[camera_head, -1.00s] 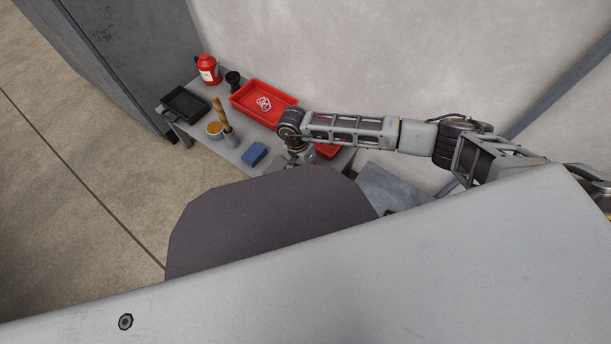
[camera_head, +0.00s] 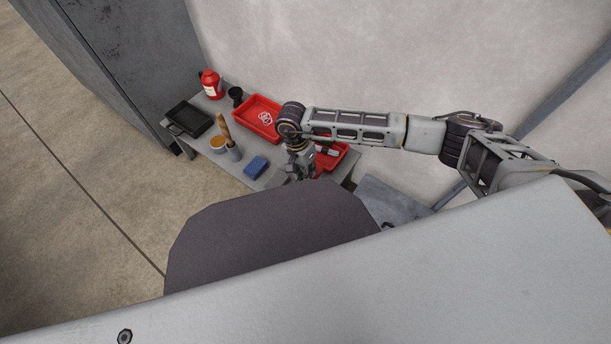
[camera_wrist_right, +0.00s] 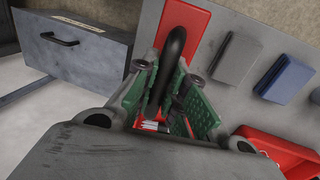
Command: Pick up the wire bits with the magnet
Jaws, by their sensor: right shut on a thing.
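My right gripper (camera_head: 300,174) is over the near right part of the grey bench, beside a small red tray (camera_head: 331,156). In the right wrist view its green-padded fingers (camera_wrist_right: 172,98) are shut on a curved black handle (camera_wrist_right: 174,58), which looks like the magnet's. The magnet's lower part is hidden between the fingers. Red surface (camera_wrist_right: 186,20) shows behind the handle. Small pale slivers (camera_wrist_right: 152,126) show low between the fingers, possibly wire bits; I cannot tell whether they touch the magnet. My left gripper is not in view.
A larger red tray (camera_head: 246,107) with white rings stands behind.

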